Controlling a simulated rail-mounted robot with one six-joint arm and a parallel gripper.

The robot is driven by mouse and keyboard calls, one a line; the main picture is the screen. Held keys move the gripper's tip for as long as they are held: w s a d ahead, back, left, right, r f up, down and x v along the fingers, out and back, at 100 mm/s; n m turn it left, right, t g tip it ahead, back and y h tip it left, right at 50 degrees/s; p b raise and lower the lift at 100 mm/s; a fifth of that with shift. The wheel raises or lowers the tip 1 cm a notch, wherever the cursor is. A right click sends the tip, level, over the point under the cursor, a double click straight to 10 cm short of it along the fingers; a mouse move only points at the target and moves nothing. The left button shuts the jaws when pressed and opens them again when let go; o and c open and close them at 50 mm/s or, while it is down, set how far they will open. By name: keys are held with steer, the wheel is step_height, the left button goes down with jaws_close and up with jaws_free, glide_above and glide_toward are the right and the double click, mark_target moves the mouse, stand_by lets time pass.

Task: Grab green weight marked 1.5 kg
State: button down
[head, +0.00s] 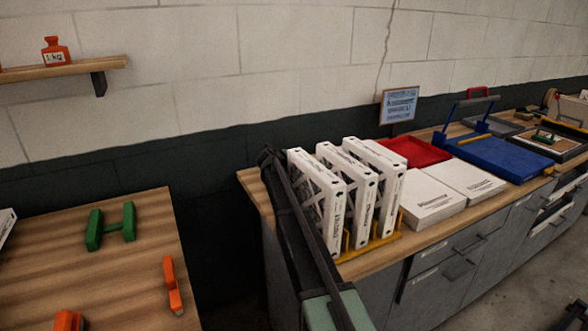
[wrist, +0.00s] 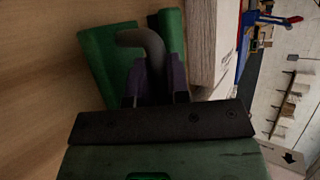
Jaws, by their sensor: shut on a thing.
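In the wrist view, a green weight (wrist: 103,62) with a dark grey curved handle (wrist: 150,47) is in front of my gripper (wrist: 156,88). The two dark purplish fingers are shut on the handle. Another green part (wrist: 173,32) shows to the right of the handle; I cannot tell whether it belongs to the same weight. No marking on the green weight is readable. In the head view, my fingers and the held weight are not visible. A separate green dumbbell-like piece (head: 95,230) lies on the left wooden table (head: 60,270).
White boxed filters (head: 330,205) stand upright in a yellow rack (head: 372,244) on the right counter, close to my arm. White flat boxes (head: 430,197), a red tray (head: 414,152) and a blue case (head: 500,157) lie beyond. An orange 1 kg weight (head: 56,51) sits on the wall shelf.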

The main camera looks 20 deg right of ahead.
step_height(320, 180, up, 18)
steer(key=p, duration=1.7)
steer(key=shift+r, duration=0.2)
